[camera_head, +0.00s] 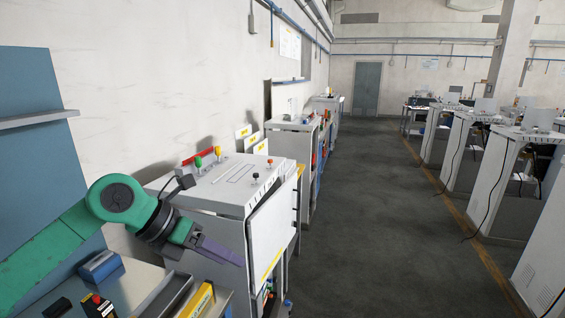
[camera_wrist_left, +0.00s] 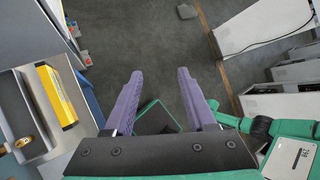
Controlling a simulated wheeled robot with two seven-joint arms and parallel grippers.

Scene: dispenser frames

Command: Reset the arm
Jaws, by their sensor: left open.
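My left arm comes in from the left in the head view, with its left gripper (camera_head: 222,251) in front of a white cabinet. The gripper's purple fingers point to the right, above the edge of the workbench. In the left wrist view the two purple fingers of the left gripper (camera_wrist_left: 158,88) stand apart with nothing between them, and the grey floor shows beyond. My right gripper does not show in the head view.
The white cabinet (camera_head: 222,190) with colored knobs stands beside the bench. A yellow box (camera_head: 197,301), also in the wrist view (camera_wrist_left: 57,96), lies by a grey tray (camera_head: 168,294). A blue box (camera_head: 100,266) is farther left. The aisle floor (camera_head: 375,200) is clear.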

